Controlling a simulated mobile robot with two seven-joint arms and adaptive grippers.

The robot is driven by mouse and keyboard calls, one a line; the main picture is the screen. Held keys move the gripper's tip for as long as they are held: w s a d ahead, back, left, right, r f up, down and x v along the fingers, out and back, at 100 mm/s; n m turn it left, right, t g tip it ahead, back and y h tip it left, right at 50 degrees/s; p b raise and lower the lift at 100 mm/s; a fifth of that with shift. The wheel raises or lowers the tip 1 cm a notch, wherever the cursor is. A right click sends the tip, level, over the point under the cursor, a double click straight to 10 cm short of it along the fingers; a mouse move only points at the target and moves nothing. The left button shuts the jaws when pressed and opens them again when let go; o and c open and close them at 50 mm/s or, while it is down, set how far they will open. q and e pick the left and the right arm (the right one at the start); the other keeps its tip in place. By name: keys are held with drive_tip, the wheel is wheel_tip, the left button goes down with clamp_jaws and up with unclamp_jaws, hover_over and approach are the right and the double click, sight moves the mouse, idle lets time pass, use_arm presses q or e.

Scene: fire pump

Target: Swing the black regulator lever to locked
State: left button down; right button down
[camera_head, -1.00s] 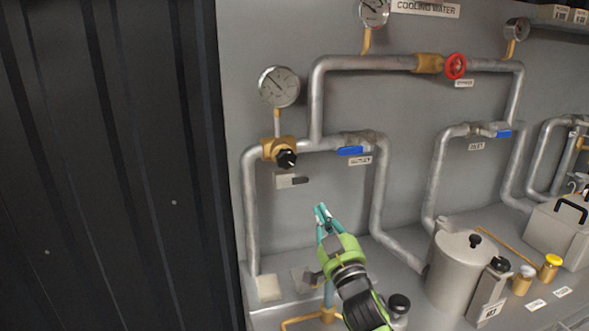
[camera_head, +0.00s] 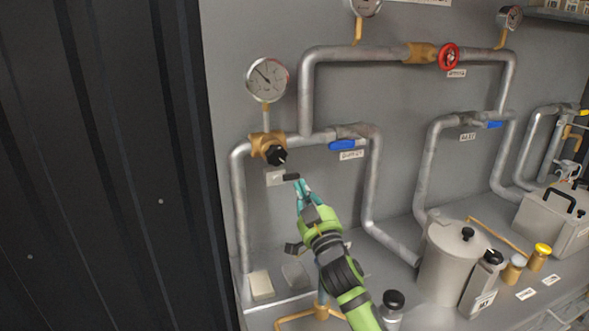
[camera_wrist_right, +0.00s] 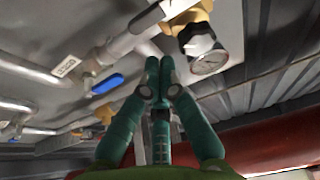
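The black regulator lever (camera_head: 291,177) sticks out to the right from a small pale plate (camera_head: 274,178) on the grey panel. It lies roughly level, just below the brass regulator (camera_head: 257,145) with its round black knob (camera_head: 276,155). My right gripper (camera_head: 302,187) is just below and right of the lever, its teal fingers pointing up at it. In the right wrist view the fingertips (camera_wrist_right: 159,64) are together with nothing visible between them. The black knob (camera_wrist_right: 197,40) shows above right of them there; I cannot make out the lever. My left gripper is not in view.
A pressure gauge (camera_head: 267,79) stands above the regulator. A blue valve handle (camera_head: 342,145) is on the pipe to the right, and a red handwheel (camera_head: 449,56) sits higher up. A metal pot (camera_head: 452,268) and small containers stand on the bench at right.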

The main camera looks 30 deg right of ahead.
sight(286, 178)
drive_tip(key=p+x, duration=0.1)
drive_tip(key=x, duration=0.5)
drive_tip(key=shift+s+d+f+m+h, duration=0.1)
drive_tip(key=shift+f+m+h, duration=0.25)
drive_tip(key=shift+m, duration=0.65)
